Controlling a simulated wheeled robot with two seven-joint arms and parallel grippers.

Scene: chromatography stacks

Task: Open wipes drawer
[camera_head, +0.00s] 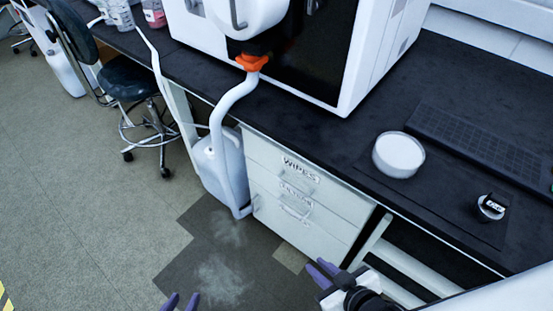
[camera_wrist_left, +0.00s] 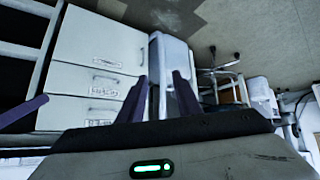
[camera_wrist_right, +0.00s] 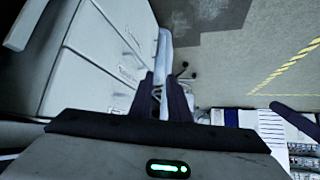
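The wipes drawer (camera_head: 335,200) is the top drawer of a white cabinet under the black bench, with a WIPES label and a bar handle (camera_head: 300,176). It looks shut, its front flush with the cabinet. It also shows, upside down, in the left wrist view (camera_wrist_left: 65,112). My left gripper (camera_head: 181,300) is at the bottom of the head view, left of and apart from the cabinet, open and empty. My right gripper (camera_head: 324,271) is in front of the cabinet's lower right, its fingers apart, empty and away from the handle.
Labelled lower drawers (camera_head: 280,215) sit below. A white waste tank (camera_head: 215,165) with a hose (camera_head: 232,100) stands left of the cabinet. A stool (camera_head: 125,80) is further left. A white dish (camera_head: 398,154) and a large instrument (camera_head: 378,50) stand on the bench. Floor left is clear.

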